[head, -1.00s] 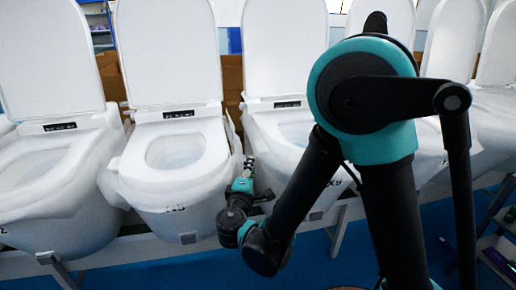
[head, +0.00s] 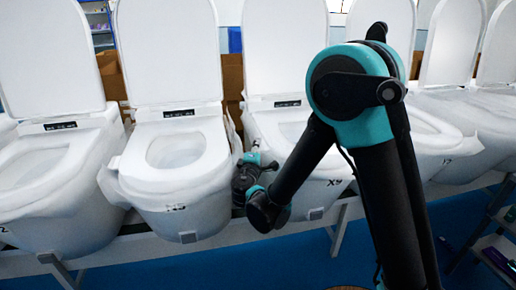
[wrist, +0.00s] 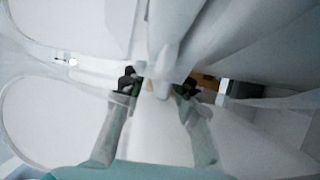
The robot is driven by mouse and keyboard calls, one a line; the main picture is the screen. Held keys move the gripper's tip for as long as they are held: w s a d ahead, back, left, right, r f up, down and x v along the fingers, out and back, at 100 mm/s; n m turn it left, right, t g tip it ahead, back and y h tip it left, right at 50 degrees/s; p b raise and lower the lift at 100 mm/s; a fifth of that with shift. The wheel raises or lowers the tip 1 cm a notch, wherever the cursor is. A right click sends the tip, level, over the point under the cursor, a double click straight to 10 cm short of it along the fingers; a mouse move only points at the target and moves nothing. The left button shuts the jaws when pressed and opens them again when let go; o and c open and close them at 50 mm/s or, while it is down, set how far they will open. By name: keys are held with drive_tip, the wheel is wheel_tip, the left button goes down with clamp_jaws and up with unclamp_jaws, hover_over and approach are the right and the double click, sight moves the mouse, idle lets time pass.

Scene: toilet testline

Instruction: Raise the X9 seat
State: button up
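The toilet labelled X9 (head: 335,182) is white and stands right of the middle in the head view. Its lid (head: 284,50) is up and its seat (head: 270,128) lies down on the bowl, partly hidden by my arm. My gripper (head: 257,152) is low in the narrow gap between X9 and the toilet to its left, beside X9's left rim. In the wrist view my gripper (wrist: 158,88) has its two dark fingertips apart, with white surfaces close around and between them. I cannot tell whether they touch the seat.
A neighbouring white toilet (head: 172,165) stands close on the left, lid up and seat down, leaving little side room. More toilets line the row on both sides. A shelf rack (head: 497,245) is at the lower right. Blue floor (head: 185,268) is open in front.

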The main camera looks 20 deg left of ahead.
drive_tip(key=shift+c, duration=0.5)
clamp_jaws()
